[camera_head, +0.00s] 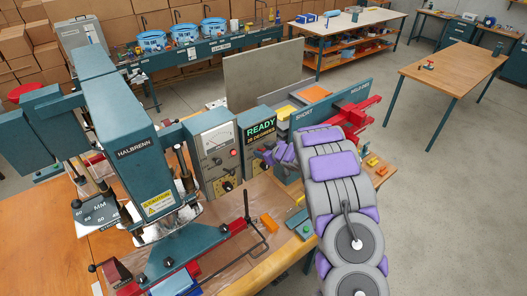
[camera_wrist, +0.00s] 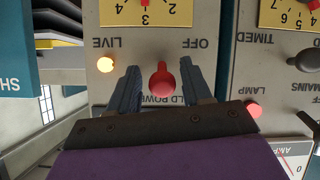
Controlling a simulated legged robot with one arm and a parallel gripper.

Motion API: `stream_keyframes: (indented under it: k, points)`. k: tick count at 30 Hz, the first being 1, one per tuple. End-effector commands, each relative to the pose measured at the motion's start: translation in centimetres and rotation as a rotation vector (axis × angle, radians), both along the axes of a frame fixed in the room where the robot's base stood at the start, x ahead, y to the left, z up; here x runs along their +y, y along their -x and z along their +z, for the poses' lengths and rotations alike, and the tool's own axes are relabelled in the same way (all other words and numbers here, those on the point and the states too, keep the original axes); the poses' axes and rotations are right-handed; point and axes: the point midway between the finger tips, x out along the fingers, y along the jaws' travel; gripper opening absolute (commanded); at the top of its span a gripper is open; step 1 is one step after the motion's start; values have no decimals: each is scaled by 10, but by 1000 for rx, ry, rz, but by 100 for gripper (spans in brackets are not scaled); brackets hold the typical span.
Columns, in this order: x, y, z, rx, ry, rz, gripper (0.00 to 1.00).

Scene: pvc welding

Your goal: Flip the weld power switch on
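The weld power switch (camera_wrist: 162,80) is a red knob on a grey panel, seen upside down in the wrist view. The label "OFF" stands beside it, and its "WELD POWER" label is partly covered by my gripper. An orange lamp (camera_wrist: 105,65) next to the word "LIVE" looks lit. My gripper (camera_wrist: 162,84) is open, with one dark blue finger on each side of the knob and small gaps between. In the head view my gripper (camera_head: 277,155) is at the panel right of the "READY" display (camera_head: 261,129), and the arm hides the switch there.
The welding machine (camera_head: 135,150) labelled "HALBRENN" stands left of the panel. A grey upright sheet (camera_head: 262,75) is behind it.

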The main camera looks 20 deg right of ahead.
Motion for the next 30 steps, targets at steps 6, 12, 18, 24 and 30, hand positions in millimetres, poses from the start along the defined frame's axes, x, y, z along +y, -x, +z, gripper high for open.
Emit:
stream_keyframes:
  k: [6,12,18,24,30]
  points:
    - [0,1,-1,2,0,1,50]
    - [-3,9,2,4,0,0,50]
    - [-10,31,16,3,3,-2,50]
    - [-19,56,31,0,2,-1,50]
    - [-28,84,46,3,2,-2,50]
